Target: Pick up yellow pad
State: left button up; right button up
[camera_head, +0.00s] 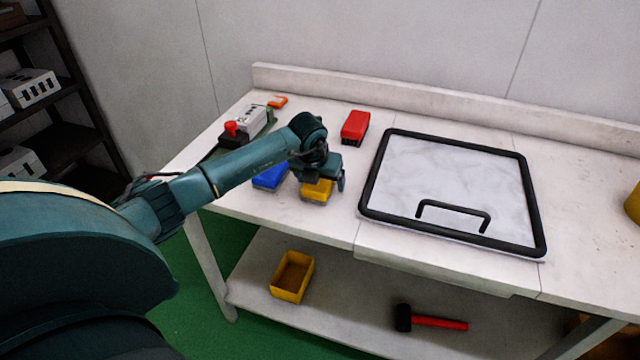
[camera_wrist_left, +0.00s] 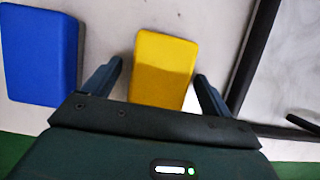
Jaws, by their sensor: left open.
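The yellow pad (camera_head: 317,191) lies on the white worktop near its front edge, partly hidden under my left gripper in the head view. In the left wrist view the yellow pad (camera_wrist_left: 163,68) is a rounded yellow block. My left gripper (camera_head: 330,188) is above it with jaws open. In the left wrist view its two fingers (camera_wrist_left: 158,85) stand on either side of the pad's near part, with a gap on each side. The pad appears to rest on the table, not gripped. My right gripper is not in view.
A blue pad (camera_wrist_left: 40,55) lies just left of the yellow one. A red pad (camera_head: 355,126) lies behind. A black-framed board (camera_head: 450,185) with a handle lies to the right. A yellow bin (camera_head: 292,277) and red-handled hammer (camera_head: 436,322) are on the lower shelf.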

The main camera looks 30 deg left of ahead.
pick_arm(q)
jog(key=shift+f, duration=0.25)
dwell(0.4)
jog(key=c, duration=1.1)
jog(key=shift+r, duration=0.1)
jog(key=shift+r, duration=0.5)
notch_tip(320, 180, up, 10)
jog(key=shift+f+b, duration=0.25)
jog(key=shift+b, duration=0.35)
